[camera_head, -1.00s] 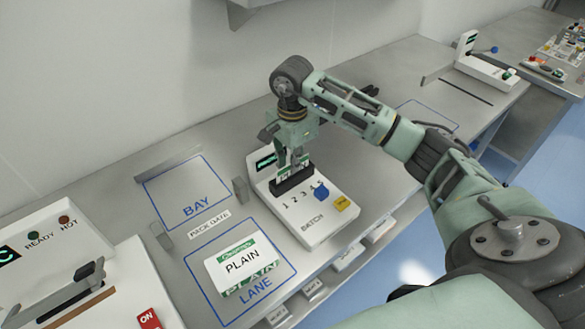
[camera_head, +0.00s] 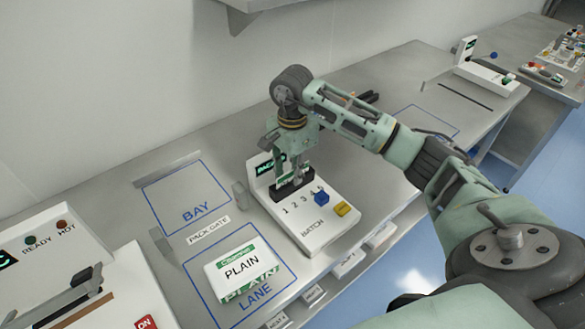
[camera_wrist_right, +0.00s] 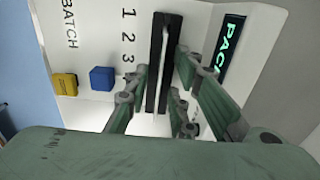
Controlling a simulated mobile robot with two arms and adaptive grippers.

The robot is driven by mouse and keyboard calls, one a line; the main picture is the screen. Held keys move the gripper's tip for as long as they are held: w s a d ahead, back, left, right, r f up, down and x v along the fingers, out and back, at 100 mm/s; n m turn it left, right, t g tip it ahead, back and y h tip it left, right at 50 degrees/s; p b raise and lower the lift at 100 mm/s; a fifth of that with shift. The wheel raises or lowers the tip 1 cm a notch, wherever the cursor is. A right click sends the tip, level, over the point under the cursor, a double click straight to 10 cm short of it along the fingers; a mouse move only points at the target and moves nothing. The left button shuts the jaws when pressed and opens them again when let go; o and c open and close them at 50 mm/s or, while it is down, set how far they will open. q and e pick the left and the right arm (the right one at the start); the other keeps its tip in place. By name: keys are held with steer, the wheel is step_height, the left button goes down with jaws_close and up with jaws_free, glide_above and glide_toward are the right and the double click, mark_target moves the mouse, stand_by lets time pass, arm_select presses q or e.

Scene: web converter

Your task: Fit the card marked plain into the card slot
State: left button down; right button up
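A small white and green card (camera_head: 290,180) stands on edge in the black card slot (camera_head: 307,186) of the white batch unit (camera_head: 325,229). In the right wrist view the card (camera_wrist_right: 164,50) shows edge-on as a thin pale strip along the slot (camera_wrist_right: 156,85). Its marking is too small to read for sure. My right gripper (camera_head: 288,170) is over the slot, pointing down. In the right wrist view its fingers (camera_wrist_right: 160,95) are spread on either side of the card, with gaps between. My left gripper is not in view.
The unit has a lit display (camera_head: 265,168), a blue button (camera_head: 321,198) and a yellow button (camera_head: 341,209). A white pack marked PLAIN (camera_head: 243,267) lies in the LANE outline. The BAY outline (camera_head: 185,195) is empty. A machine (camera_head: 95,280) stands at the lower left.

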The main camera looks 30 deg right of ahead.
steer(key=shift+r, duration=0.2)
steer(key=shift+w+r, duration=0.1)
steer(key=shift+r, duration=0.15)
step_height(320, 180, up, 11)
steer(key=b, duration=0.2)
steer(key=shift+r, duration=0.2)
steer(key=shift+r, duration=0.1)
